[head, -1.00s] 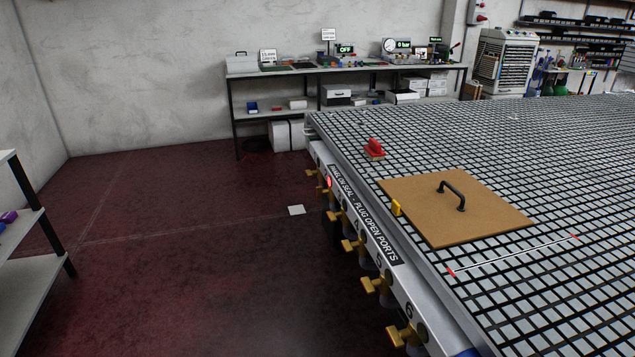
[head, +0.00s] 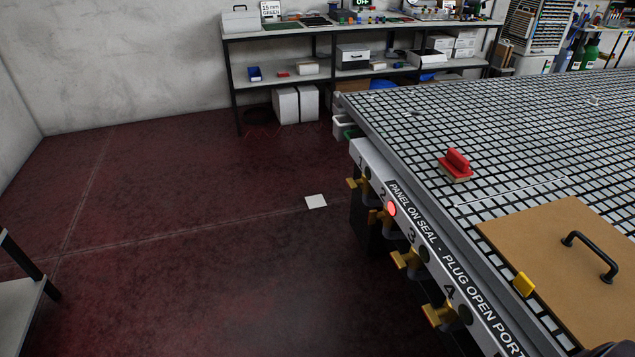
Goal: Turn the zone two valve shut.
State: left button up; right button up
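The vacuum table (head: 357,122) has a row of brass valves with numbers along its left side face. The zone two valve (head: 381,217) is the second from the far end, below the number 2 and beside a lit red lamp (head: 392,209). Its brass handle sticks out from the table's side; I cannot tell from its angle whether it is open or shut. Valve one (head: 357,183) is beyond it. Valve three (head: 405,259) and valve four (head: 440,314) are nearer. Neither of my grippers can be made out in the head view.
A brown panel (head: 530,235) with a black handle lies on the grid, a yellow block (head: 524,284) at its edge. A red-handled block (head: 456,164) stands farther back. The floor left of the table is clear except a white square (head: 316,201). A shelf (head: 22,290) stands at left.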

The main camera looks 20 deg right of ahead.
aim_at(372, 214)
jog(key=i+z, duration=0.15)
jog(key=i, duration=0.45)
jog(key=i+j+z, duration=0.1)
jog(key=i, duration=0.45)
jog(key=i+j+z, duration=0.15)
jog(key=i, duration=0.4)
jog(key=j, duration=0.1)
